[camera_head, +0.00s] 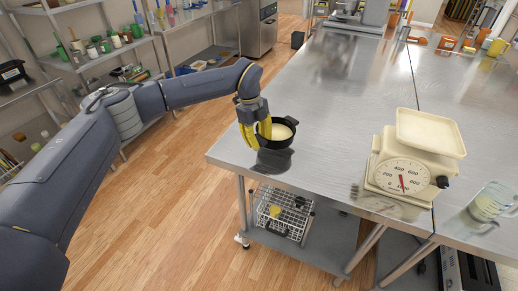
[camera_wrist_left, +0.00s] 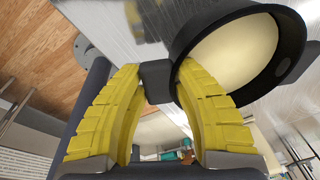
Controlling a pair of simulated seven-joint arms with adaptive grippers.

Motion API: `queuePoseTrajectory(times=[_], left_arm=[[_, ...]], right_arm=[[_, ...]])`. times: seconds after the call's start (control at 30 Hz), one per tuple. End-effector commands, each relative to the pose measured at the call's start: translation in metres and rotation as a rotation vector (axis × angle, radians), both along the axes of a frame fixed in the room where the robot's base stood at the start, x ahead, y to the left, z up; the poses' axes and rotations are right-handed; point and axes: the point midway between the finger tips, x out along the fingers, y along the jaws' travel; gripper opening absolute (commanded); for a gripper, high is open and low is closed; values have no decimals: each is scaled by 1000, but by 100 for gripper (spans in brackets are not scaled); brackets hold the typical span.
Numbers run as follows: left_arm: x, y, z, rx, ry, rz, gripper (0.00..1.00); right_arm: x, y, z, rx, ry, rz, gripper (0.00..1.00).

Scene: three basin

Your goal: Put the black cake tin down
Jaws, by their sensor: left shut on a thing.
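The black cake tin (camera_head: 286,142) is a round dark pan with pale cream-coloured contents, near the left edge of the steel table (camera_head: 345,110). My left gripper (camera_head: 256,131), with yellow fingers, is shut on the tin's side tab. In the left wrist view the fingers (camera_wrist_left: 158,78) pinch the tab from both sides, and the tin (camera_wrist_left: 292,55) extends to the upper right, its contents visible. The tin looks roughly level. A dark reflection shows on the table below it; I cannot tell how large any gap is. My right gripper is not in view.
A cream kitchen scale (camera_head: 405,165) stands right of the tin, with bare tabletop between. A glass measuring jug (camera_head: 490,203) is further right. The table's left edge is close to the tin. A wire rack (camera_head: 283,212) sits on the shelf below.

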Motion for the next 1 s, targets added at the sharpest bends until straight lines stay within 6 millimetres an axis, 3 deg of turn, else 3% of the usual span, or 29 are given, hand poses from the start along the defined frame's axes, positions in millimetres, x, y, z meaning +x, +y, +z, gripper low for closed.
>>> queuePoseTrajectory(times=[0.3, 0.7, 0.73, 0.9, 1.0], left_arm=[[-1, 0, -35, -1, 2, 0, 0], [0, 0, -40, 0, 0, -1, 0], [0, 0, -40, 0, 0, 0, 34], [0, 0, -40, 1, 1, 0, 52], [0, 0, -40, 1, 1, 0, 52]], right_arm=[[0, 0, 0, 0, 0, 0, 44], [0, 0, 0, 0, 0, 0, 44], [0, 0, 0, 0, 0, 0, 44], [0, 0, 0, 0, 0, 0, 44], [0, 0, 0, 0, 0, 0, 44]])
